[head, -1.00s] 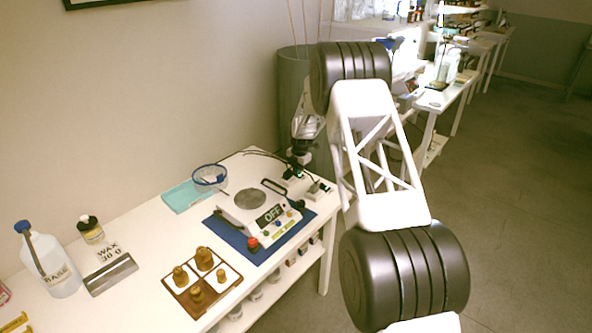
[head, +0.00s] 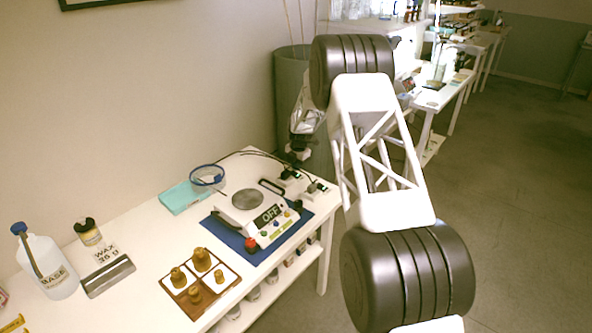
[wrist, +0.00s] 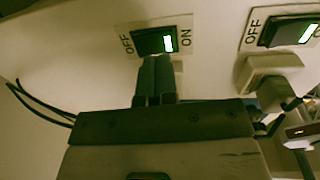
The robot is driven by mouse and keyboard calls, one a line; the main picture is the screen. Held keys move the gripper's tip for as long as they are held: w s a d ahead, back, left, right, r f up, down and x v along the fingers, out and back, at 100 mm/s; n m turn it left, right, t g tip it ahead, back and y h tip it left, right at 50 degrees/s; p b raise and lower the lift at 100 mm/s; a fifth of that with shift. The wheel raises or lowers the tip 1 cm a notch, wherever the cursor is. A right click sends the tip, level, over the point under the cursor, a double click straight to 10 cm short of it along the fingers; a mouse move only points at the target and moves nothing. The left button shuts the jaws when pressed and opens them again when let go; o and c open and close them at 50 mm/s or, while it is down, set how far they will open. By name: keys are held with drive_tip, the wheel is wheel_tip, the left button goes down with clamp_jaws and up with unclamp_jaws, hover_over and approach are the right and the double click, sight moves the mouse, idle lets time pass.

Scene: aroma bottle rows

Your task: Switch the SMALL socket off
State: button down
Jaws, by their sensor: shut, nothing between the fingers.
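Two socket switches show in the wrist view. The nearer-centre switch (wrist: 150,41) is a dark rocker between OFF and ON labels, with a green light at its ON end. The other switch (wrist: 285,33), at the upper right, also has a green light at the end away from OFF. No size label is readable on either. My gripper (wrist: 155,60) is shut and empty, its fingertips just below the centre switch; contact cannot be told. In the head view my gripper (head: 297,160) is above the two sockets (head: 289,174) (head: 317,187) at the table's back right corner.
A white plug (wrist: 272,72) sits below the right switch, with cables at both sides. A hotplate (head: 262,212) with an OFF display stands on a blue mat (head: 242,247) in front of the sockets.

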sight(297, 175)
wheel_tip(297, 175, up, 12)
drive_tip(key=s+d, duration=0.1)
drive_tip(key=shift+f, duration=0.2)
drive_tip(key=shift+s+d, duration=0.1)
idle(0.3)
drive_tip(key=shift+w+a+t, duration=0.3)
drive_tip(key=shift+w+a, duration=0.1)
drive_tip(key=shift+a, duration=0.2)
drive_tip(key=shift+f, duration=0.1)
drive_tip(key=f, duration=0.4)
drive_tip(key=w+a+f, duration=0.1)
drive_tip(key=f, duration=0.8)
drive_tip(key=shift+w+a+f, duration=0.2)
drive_tip(key=shift+f, duration=0.05)
